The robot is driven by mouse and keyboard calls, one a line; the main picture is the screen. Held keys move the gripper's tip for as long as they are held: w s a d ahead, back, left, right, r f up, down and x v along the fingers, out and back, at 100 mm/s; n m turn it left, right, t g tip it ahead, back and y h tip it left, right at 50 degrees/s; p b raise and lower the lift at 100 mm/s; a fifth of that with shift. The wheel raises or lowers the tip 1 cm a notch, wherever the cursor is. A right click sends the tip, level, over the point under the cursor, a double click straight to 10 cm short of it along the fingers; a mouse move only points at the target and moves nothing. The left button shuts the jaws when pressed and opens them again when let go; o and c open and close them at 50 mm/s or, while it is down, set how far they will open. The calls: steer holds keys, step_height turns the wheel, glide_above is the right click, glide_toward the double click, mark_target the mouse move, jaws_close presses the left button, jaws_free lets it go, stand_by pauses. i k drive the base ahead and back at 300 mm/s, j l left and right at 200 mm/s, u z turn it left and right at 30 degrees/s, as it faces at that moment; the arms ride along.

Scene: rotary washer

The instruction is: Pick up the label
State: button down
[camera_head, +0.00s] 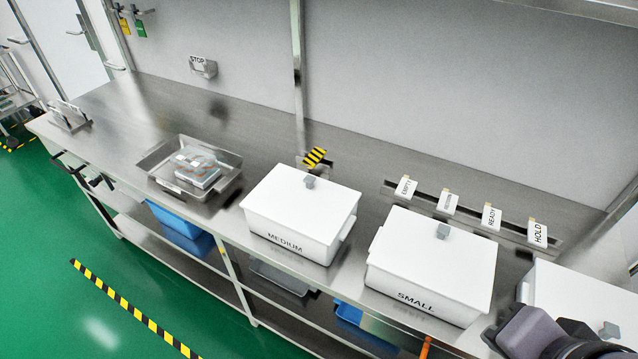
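Several white label cards stand upright in a metal rail (430,208) along the back of the bench at right. They are an EMPTY card (405,187), a card whose text I cannot read (447,202), a READY card (490,216) and a HOLD card (537,233). A yellow-and-black striped tag (315,157) stands in a small holder behind the MEDIUM box. A STOP sign (198,61) is on a small bracket at the back left. A dark part of my arm shows at the bottom right, in front of the cards; my gripper's fingers are not visible.
White lidded boxes marked MEDIUM (300,213) and SMALL (432,265) stand on the steel bench (120,110), with another white box (580,300) at right. A metal tray (229,184) holds clear packages. The bench's left part is mostly clear.

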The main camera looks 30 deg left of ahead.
mark_target(405, 187)
steer(key=u, duration=0.65)
steer(key=l+z, duration=0.1)
steer(key=z, duration=0.3)
steer(key=l+z, duration=0.1)
steer(key=z, duration=0.25)
steer(key=l+z, duration=0.15)
steer(key=z, duration=0.25)
steer(key=u, duration=1.3)
steer(key=i+j+z, duration=0.2)
steer(key=i+j, duration=0.2)
steer(key=j, duration=0.2)
steer(key=i+j+z, duration=0.1)
steer(key=j, duration=0.25)
steer(key=i+j+z, duration=0.1)
steer(key=i+j, duration=0.15)
steer(key=j, duration=0.1)
